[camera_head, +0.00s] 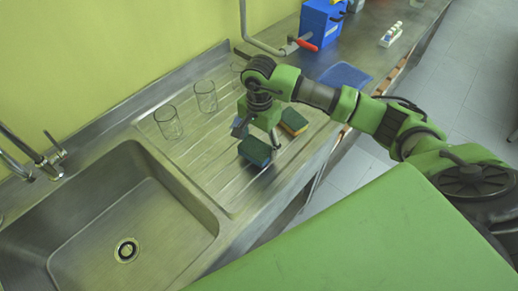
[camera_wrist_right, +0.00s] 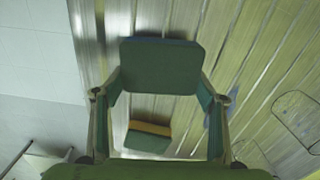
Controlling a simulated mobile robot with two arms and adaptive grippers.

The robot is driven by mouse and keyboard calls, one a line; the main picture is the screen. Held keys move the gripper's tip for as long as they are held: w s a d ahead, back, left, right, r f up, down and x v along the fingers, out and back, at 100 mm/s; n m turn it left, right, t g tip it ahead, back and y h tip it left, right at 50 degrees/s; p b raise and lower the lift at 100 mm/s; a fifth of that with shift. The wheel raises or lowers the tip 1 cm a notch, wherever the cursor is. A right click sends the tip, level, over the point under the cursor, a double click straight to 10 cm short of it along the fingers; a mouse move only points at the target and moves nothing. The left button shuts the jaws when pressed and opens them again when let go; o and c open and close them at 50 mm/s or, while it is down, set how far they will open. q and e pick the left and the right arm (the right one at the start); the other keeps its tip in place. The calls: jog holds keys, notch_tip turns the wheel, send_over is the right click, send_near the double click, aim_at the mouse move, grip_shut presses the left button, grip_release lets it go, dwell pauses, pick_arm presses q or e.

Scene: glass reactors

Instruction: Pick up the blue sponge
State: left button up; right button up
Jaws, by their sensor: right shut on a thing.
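The blue sponge (camera_head: 255,151) has a dark green top face and a blue edge. It is over the ribbed drainboard, right of the sink. My right gripper (camera_head: 258,136) is just above and behind it in the head view. In the right wrist view the sponge (camera_wrist_right: 160,66) sits at the tips of the two fingers (camera_wrist_right: 160,92), which are shut on it. I cannot tell whether it is clear of the drainboard. My left gripper is in neither view.
A green and yellow sponge (camera_head: 293,121) lies close by on the drainboard. Two clear glasses (camera_head: 168,122) (camera_head: 206,97) stand to the left. The empty sink (camera_head: 130,215) is at lower left. A blue cloth (camera_head: 345,75) and a blue box (camera_head: 321,22) are farther back.

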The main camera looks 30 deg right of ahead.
jog(key=s+d+r+b, duration=0.2)
jog(key=s+r+b, duration=0.4)
jog(key=s+r, duration=0.5)
jog(key=s, duration=0.2)
jog(key=shift+s+d, duration=0.4)
jog(key=c, duration=0.3)
